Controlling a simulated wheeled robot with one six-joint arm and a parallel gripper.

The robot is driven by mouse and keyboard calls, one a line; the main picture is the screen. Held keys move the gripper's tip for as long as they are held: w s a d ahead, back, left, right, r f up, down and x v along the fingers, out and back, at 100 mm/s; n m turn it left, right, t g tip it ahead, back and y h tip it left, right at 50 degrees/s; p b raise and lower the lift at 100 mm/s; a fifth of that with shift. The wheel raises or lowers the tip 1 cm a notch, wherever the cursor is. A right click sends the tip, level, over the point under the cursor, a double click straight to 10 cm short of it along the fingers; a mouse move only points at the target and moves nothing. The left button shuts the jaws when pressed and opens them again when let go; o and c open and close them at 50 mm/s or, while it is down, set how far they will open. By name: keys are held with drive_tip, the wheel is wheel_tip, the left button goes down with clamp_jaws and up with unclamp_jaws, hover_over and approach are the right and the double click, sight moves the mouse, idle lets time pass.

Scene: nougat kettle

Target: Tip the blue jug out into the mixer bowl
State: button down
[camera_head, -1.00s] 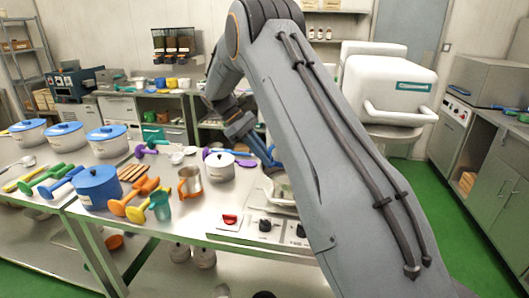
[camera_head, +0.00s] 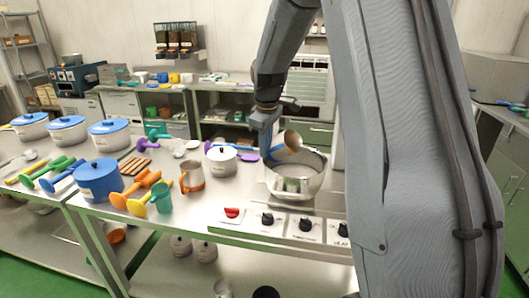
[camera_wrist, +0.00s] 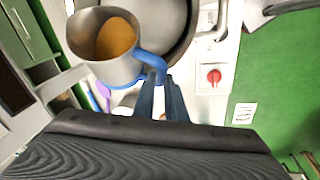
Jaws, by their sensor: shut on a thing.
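The blue jug is a steel jug with a blue handle and rim base; it shows in the head view (camera_head: 290,142) and wrist view (camera_wrist: 85,58). Orange-yellow contents are visible inside it. My gripper (camera_head: 268,133) is shut on its handle, with its blue fingers also in the wrist view (camera_wrist: 161,98). The jug is above the back part of the steel mixer bowl (camera_head: 295,188) and looks somewhat tilted. The bowl also shows behind the jug in the wrist view (camera_wrist: 165,25). I see no stream falling, and the bowl's floor is partly hidden.
A white lidded pot (camera_head: 222,162) stands left of the bowl. A red switch (camera_head: 231,213) and black knobs line the front edge.

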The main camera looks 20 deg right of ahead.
drive_tip(key=shift+s+d+r+t, duration=0.15)
drive_tip(key=shift+s+r+t, duration=0.05)
drive_tip(key=shift+r+t, duration=0.25)
drive_tip(key=shift+d+r+t+y+b, duration=0.1)
drive_tip(key=shift+r+t+y+b, duration=0.1)
drive_tip(key=shift+t+y+b, duration=0.45)
drive_tip(key=b, duration=0.4)
drive_tip(key=shift+s+r+t+y, duration=0.15)
drive_tip(key=shift+r+t+y, duration=0.1)
drive_tip(key=shift+r+t, duration=0.15)
drive_tip(key=b, duration=0.3)
drive_tip(key=shift+d+r+t+y, duration=0.1)
drive_tip(key=shift+r+t+y, duration=0.1)
drive_tip(key=shift+t+y, duration=0.15)
drive_tip(key=s+t+b, duration=0.1)
drive_tip(key=b, duration=0.6)
drive_tip(key=d+r+t+y+b, duration=0.1)
drive_tip(key=t+b, duration=0.1)
drive_tip(key=b, duration=0.5)
drive_tip(key=shift+s+m+y, duration=0.25)
drive_tip(key=shift+s+m, duration=0.1)
drive_tip(key=shift+m, duration=0.05)
drive_tip(key=s+r+t+y+b, duration=0.1)
drive_tip(key=t+b, duration=0.1)
drive_tip(key=b, duration=0.6)
drive_tip(key=shift+d+b, duration=0.3)
drive_tip(key=shift+d, duration=0.1)
